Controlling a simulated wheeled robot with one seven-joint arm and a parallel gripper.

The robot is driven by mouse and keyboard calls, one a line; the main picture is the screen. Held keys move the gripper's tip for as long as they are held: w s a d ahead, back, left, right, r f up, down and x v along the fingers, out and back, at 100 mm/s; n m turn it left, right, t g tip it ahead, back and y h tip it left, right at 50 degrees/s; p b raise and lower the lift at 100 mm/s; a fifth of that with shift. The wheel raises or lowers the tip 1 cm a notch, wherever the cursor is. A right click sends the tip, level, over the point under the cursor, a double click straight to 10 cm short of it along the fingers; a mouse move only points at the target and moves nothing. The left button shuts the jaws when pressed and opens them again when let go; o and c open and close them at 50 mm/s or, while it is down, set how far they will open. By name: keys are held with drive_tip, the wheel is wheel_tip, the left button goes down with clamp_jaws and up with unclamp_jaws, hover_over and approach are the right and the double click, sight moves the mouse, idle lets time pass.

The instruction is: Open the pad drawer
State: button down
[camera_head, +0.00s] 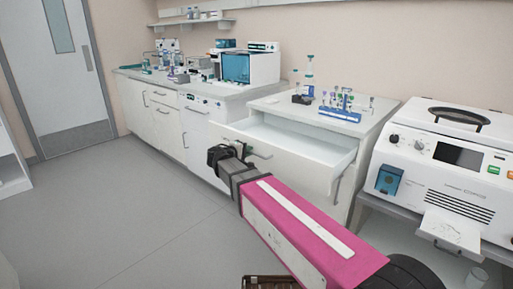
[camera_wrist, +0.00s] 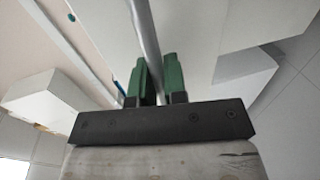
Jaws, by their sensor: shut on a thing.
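The drawer, which I take for the pad drawer (camera_head: 286,164), is a wide white one at the top of the cabinet in the middle of the head view. It is pulled out, and its inside shows pale and looks empty where I can see it. My gripper (camera_head: 250,154) is at the left part of its front. In the wrist view, the green fingers of my gripper (camera_wrist: 154,78) stand on both sides of a grey bar handle (camera_wrist: 145,32) and are shut on it. My wrist hides part of the drawer front.
A tube rack (camera_head: 340,110) and bottles (camera_head: 309,78) stand on the counter above the drawer. At right is a white machine (camera_head: 445,160) with a tray (camera_head: 450,232) sticking out. Grey floor (camera_head: 130,215) is clear at left.

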drive_tip(key=shift+f+v, duration=0.25)
drive_tip(key=shift+v, duration=1.05)
drive_tip(key=c, duration=1.2)
unclamp_jaws()
drive_tip(key=v, duration=1)
drive_tip(key=shift+s+a, duration=0.3)
